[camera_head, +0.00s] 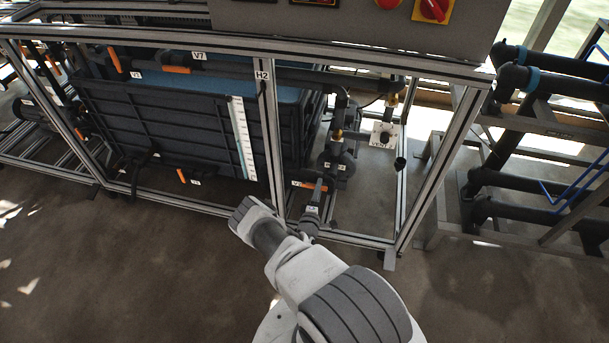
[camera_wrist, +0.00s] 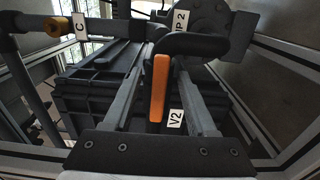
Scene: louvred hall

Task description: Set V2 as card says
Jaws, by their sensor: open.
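The V2 valve has an orange lever handle (camera_wrist: 160,88), which stands nearly upright in the wrist view. Its white V2 label (camera_wrist: 175,118) is just right of the handle's lower end. In the head view the orange handle (camera_head: 304,185) is low inside the frame's right bay, lying roughly level. My gripper (camera_wrist: 163,76) is open, with one finger on each side of the handle in the wrist view. I see no clear contact. In the head view my gripper (camera_head: 317,198) reaches into the bay and partly hides the valve. I cannot make out a readable card.
A dark ribbed tank (camera_head: 170,125) with a white level scale (camera_head: 243,140) fills the left bay. The H2 post (camera_head: 264,95) stands just left of my gripper. Black pipes and a pump labelled P 2 (camera_wrist: 180,22) lie close beyond. Open floor is in front.

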